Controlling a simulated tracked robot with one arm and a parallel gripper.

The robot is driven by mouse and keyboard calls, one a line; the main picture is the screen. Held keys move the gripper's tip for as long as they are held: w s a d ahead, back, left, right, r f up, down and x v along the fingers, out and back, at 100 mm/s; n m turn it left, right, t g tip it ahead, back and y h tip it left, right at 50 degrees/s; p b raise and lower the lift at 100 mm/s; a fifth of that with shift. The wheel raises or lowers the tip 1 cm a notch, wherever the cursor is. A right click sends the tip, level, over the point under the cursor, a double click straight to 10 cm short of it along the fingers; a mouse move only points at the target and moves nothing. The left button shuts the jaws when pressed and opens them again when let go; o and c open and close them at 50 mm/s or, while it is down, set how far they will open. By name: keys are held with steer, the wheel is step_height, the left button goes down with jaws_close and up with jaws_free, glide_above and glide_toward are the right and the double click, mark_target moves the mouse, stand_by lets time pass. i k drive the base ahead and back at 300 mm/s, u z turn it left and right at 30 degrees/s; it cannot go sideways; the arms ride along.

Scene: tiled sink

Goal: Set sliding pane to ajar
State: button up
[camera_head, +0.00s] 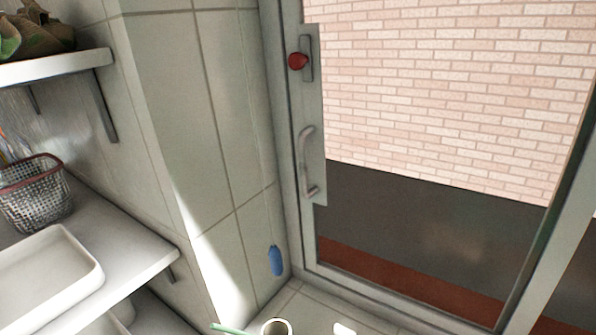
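The sliding pane (430,190) is a large glass panel in a grey metal frame, filling the right of the view. Its left side carries a plate with a curved pull handle (308,165) and, above it, a red knob (298,61) on a small bracket. The pane's left frame stands close against the jamb by the tiled wall, and no clear gap shows there. My gripper is not in view, and nothing touches the handle.
A blue piece (276,260) hangs on a cord left of the pane. A round-rimmed cup (276,327) and a green stick (232,329) show at the bottom edge. Shelves at left hold a wire basket (35,195) and a white tray (50,275). The space before the handle looks clear.

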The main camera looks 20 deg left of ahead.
mark_target(577, 207)
steer(key=k, duration=1.1)
steer(key=u, duration=0.65)
steer(key=i, duration=1.65)
steer(key=z, duration=0.55)
